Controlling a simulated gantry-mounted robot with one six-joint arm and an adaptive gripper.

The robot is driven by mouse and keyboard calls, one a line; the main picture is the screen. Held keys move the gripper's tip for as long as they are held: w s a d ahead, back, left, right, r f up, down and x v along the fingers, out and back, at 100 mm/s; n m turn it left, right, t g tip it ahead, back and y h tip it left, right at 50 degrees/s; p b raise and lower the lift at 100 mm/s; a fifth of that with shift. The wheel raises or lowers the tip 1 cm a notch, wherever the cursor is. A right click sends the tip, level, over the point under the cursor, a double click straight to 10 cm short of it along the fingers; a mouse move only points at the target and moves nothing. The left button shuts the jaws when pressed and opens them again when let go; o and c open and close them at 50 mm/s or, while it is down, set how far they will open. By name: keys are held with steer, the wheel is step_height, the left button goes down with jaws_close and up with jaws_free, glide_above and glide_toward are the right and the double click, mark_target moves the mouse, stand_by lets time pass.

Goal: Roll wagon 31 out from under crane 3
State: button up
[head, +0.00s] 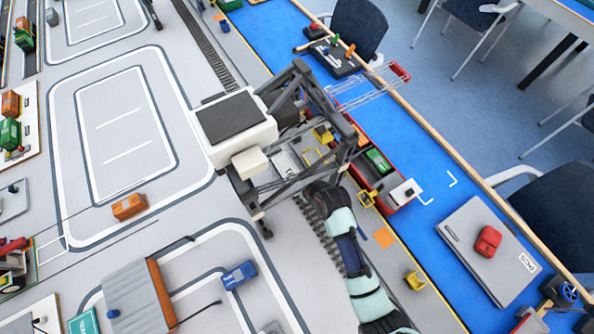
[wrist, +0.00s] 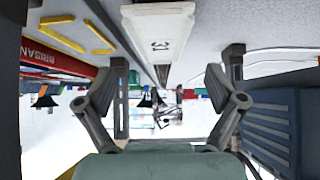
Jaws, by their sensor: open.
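Wagon 31 (wrist: 158,32) is a pale, narrow wagon with "31" on its end, seen upside down at the top middle of the wrist view. In the head view a pale grey wagon (head: 287,163) sits between the legs of a dark gantry crane (head: 345,150); its number cannot be read there. The crane has a white housing with a black top. My gripper (head: 312,190) is at the crane's near side, over the rail track (head: 328,232). In the wrist view my gripper (wrist: 161,82) is open and empty, its fingers apart and short of the wagon's end.
Crane legs (wrist: 120,105) stand close on both sides. A red boat (head: 403,197) with a green container lies on the blue strip (head: 440,160) to the right. Yellow pieces (head: 415,280) stand along the quay.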

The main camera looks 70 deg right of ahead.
steer(key=b+x, duration=0.2)
steer(key=x, duration=0.5)
steer(key=shift+w+d+f, duration=0.1)
steer(key=shift+w+f, duration=0.1)
steer(key=shift+w, duration=0.05)
steer(key=c, duration=1.4)
steer(key=shift+o, duration=0.2)
steer(key=shift+s+r, duration=0.1)
